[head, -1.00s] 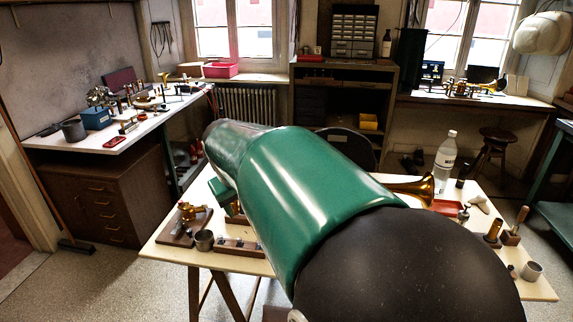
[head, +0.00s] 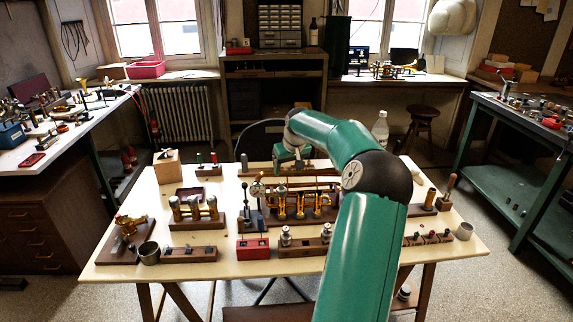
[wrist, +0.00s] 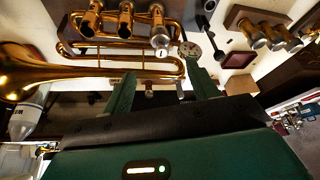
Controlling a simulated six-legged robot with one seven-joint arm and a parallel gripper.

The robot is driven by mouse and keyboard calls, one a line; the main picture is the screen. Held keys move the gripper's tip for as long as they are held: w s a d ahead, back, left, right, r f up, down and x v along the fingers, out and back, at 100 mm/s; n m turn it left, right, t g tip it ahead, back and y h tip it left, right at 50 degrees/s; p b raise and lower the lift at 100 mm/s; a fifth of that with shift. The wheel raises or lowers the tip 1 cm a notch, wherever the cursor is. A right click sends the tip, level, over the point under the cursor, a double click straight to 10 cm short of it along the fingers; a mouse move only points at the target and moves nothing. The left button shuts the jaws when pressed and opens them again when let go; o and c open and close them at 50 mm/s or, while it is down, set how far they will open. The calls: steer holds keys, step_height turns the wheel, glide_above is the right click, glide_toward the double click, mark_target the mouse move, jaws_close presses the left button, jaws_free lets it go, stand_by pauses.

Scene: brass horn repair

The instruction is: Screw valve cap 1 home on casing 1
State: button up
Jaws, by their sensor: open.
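A brass horn (head: 302,203) lies in a dark wooden stand mid-table, with three upright valve casings. In the wrist view these casings (wrist: 126,20) show at the top, and the horn's bell (wrist: 22,72) is at the left. In the head view my gripper (head: 290,158) hangs behind the horn. I cannot identify valve cap 1; small silver parts (head: 286,233) stand on a block in front.
A three-cylinder brass block (head: 196,210), a grey cup (head: 149,252) and a red block (head: 253,249) stand left of and in front of the horn. A bottle (head: 381,130) is behind my arm.

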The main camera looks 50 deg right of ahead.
mark_target(281, 183)
steer(key=x, duration=1.2)
steer(key=shift+w+f, duration=0.1)
steer(key=shift+f, duration=0.1)
steer(key=c, duration=1.2)
steer(key=shift+o, duration=0.2)
steer(key=m, duration=0.3)
steer(key=shift+w+a+g+h, duration=0.1)
steer(key=shift+w+g+h, duration=0.05)
steer(key=shift+g+h, duration=0.25)
steer(key=shift+m+g+h, duration=0.3)
steer(key=shift+m, duration=0.8)
steer(key=shift+m, duration=0.7)
steer(key=shift+m+g+h, duration=0.4)
steer(key=shift+m+g, duration=0.3)
steer(key=shift+m, duration=1.1)
